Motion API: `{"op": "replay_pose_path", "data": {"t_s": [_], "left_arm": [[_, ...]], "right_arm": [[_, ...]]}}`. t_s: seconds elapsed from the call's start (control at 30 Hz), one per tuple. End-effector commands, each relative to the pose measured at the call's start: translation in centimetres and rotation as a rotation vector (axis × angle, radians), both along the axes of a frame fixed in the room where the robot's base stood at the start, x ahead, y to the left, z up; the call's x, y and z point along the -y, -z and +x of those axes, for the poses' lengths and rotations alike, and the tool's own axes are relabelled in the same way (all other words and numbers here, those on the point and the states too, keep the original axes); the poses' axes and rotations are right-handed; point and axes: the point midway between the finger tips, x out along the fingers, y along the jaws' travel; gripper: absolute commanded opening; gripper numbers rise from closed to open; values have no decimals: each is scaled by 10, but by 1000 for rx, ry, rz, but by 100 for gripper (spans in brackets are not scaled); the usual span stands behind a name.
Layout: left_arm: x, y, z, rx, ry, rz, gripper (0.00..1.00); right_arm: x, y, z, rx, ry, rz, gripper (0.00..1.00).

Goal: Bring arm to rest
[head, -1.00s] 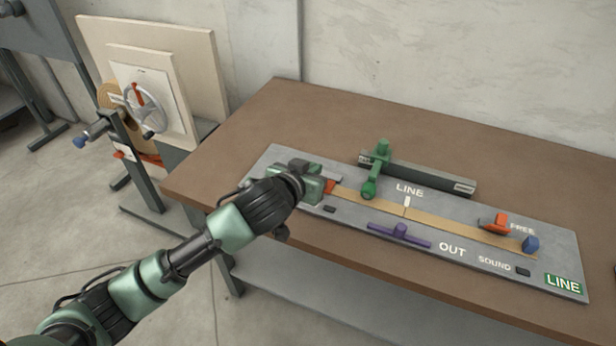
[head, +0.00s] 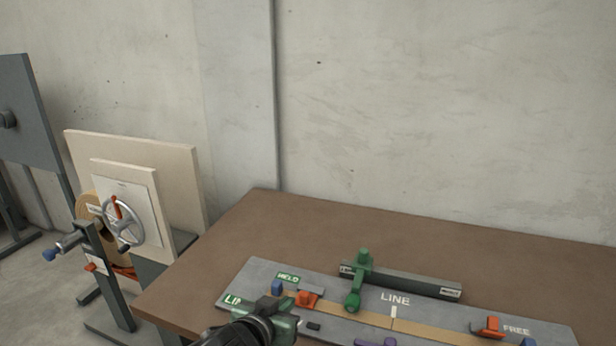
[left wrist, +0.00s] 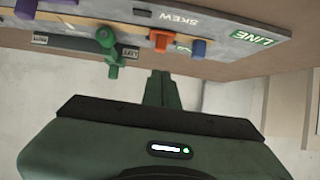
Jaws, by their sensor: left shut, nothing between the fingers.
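My left gripper (head: 276,312) is at the bottom of the head view, in front of the left end of the grey panel (head: 330,275). It hides part of the panel's near left edge. In the left wrist view its fingers (left wrist: 162,88) are together with nothing between them. They appear apart from the panel, which shows upside down above them. An orange block (head: 307,299) and a blue block (head: 277,288) stand at the panel's left end, clear of the fingers in the wrist view. My right gripper is in neither view.
The panel lies on a brown table (head: 225,235). A green lever (head: 358,281) stands by a dark bar (head: 425,283) at the panel's back. A red-orange slider (head: 489,327) is at the right. A stand with a handwheel (head: 123,221) is left of the table. The table's back is bare.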

Motion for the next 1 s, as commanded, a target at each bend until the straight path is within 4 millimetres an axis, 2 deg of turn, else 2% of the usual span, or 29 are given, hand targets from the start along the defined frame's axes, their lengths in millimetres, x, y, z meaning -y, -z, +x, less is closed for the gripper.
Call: {"op": "replay_pose_path", "data": {"t_s": [0.17, 0.3, 0.5, 0.7, 0.87, 1.0], "left_arm": [[-21, 54, -61, -165, -32, 13, 0], [-55, 97, -121, -321, -72, 56, 0], [-95, 134, -191, -492, -111, 118, 0], [-126, 156, -250, -628, -133, 172, 0], [-147, 166, -295, -727, -146, 210, 0], [-147, 201, -287, -745, -140, 218, 0]], "right_arm": [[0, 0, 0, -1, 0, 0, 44], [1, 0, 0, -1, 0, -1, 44], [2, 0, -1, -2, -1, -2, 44], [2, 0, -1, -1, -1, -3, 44], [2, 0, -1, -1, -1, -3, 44], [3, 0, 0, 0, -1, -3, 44]]}}
